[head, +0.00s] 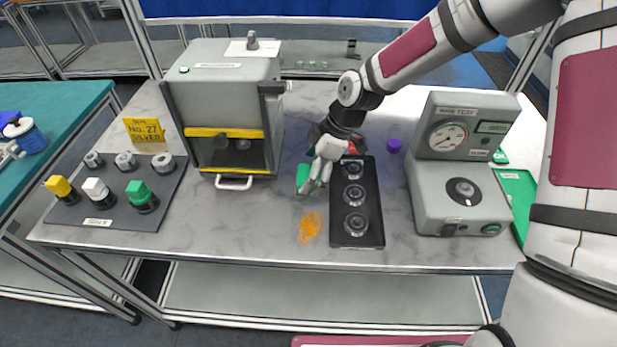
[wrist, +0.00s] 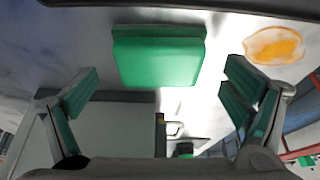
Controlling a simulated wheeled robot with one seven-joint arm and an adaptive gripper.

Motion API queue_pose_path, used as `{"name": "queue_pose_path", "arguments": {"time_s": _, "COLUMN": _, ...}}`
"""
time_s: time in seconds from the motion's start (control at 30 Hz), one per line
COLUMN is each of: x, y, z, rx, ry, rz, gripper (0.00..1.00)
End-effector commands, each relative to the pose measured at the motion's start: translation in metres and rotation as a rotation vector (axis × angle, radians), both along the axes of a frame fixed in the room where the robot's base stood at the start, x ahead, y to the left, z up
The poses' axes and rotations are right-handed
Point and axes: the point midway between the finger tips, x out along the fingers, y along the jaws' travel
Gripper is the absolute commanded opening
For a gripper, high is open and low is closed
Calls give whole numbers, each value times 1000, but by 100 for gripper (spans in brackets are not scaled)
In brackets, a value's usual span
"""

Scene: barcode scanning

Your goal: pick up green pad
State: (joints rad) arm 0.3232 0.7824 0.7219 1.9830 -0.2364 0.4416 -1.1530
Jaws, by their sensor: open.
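The green pad (wrist: 158,55) is a small rounded block on the grey marbled table. In the wrist view it lies ahead of my gripper (wrist: 158,108), roughly centred between the two fingers. In the head view the pad (head: 303,177) shows just left of my gripper (head: 316,186), which partly hides it. My gripper is open, its fingers spread wide with nothing between them. The fingers look apart from the pad.
A black tray (head: 337,228) with round fittings lies right of my gripper. A grey press box (head: 225,88) stands left, a gauge unit (head: 462,190) right. An orange spill (head: 310,227) is in front, a purple piece (head: 394,146) behind right. A plug board (head: 65,211) lies far left.

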Motion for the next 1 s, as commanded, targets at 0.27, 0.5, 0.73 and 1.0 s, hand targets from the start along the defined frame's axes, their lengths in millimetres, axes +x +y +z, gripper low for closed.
{"name": "queue_pose_path", "arguments": {"time_s": 0.27, "x": 1, "y": 5, "z": -16, "rx": 0, "ry": -1, "rz": 0, "gripper": 94}}
{"name": "queue_pose_path", "arguments": {"time_s": 0.5, "x": 1, "y": 5, "z": -15, "rx": 0, "ry": -1, "rz": -1, "gripper": 72}}
{"name": "queue_pose_path", "arguments": {"time_s": 0.73, "x": 1, "y": 5, "z": -15, "rx": 0, "ry": -1, "rz": -1, "gripper": 42}}
{"name": "queue_pose_path", "arguments": {"time_s": 1.0, "x": 1, "y": 5, "z": -11, "rx": -1, "ry": -1, "rz": -2, "gripper": 42}}
